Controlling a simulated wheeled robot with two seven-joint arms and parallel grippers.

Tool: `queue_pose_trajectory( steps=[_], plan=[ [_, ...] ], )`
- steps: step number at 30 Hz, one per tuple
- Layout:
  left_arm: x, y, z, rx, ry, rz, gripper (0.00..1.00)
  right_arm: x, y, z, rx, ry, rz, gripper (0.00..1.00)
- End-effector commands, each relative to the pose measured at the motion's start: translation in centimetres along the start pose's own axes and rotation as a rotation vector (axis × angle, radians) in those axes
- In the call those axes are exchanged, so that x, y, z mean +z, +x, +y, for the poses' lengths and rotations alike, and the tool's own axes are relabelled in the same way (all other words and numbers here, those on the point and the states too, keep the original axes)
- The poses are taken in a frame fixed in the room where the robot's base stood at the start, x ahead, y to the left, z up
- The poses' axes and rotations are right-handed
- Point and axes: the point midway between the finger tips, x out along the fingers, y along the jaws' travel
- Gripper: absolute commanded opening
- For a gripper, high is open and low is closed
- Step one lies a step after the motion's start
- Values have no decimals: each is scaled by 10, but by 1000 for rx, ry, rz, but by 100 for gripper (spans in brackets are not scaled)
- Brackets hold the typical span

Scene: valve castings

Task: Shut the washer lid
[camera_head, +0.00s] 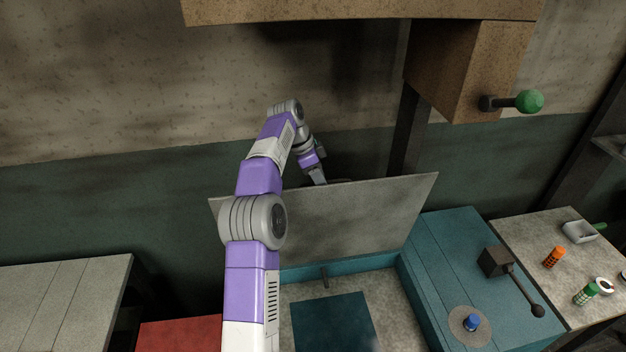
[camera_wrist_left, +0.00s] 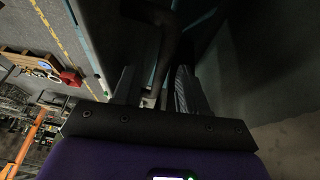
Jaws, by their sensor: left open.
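The washer lid (camera_head: 345,222) is a wide grey panel in the head view. It stands raised and tilted at the back of the teal washer (camera_head: 425,265), whose basin is uncovered. My left arm reaches over the lid, and my left gripper (camera_head: 319,179) is at the lid's upper edge, partly behind it. The head view does not show whether they touch. In the left wrist view the gripper (camera_wrist_left: 155,78) has its two fingers apart, with dark shapes beyond them that are hard to make out. My right gripper is in neither view.
A brown box with a green-knobbed lever (camera_head: 529,101) overhangs at upper right. A black lever (camera_head: 526,291) and a blue button (camera_head: 471,322) sit on the washer's right side. A bench (camera_head: 545,235) with small items stands at right, a grey table (camera_head: 65,300) at left.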

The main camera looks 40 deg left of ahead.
Motion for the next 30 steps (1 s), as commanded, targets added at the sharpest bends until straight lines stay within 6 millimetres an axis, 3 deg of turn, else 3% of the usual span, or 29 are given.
queue_pose_trajectory(
  steps=[9,18,30],
  plan=[
    [1,0,0,-1,-2,0,42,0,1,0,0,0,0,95],
    [1,1,0,-1,-2,0,0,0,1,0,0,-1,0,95],
    [0,2,2,-1,2,0,0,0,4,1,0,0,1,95]
  ],
)
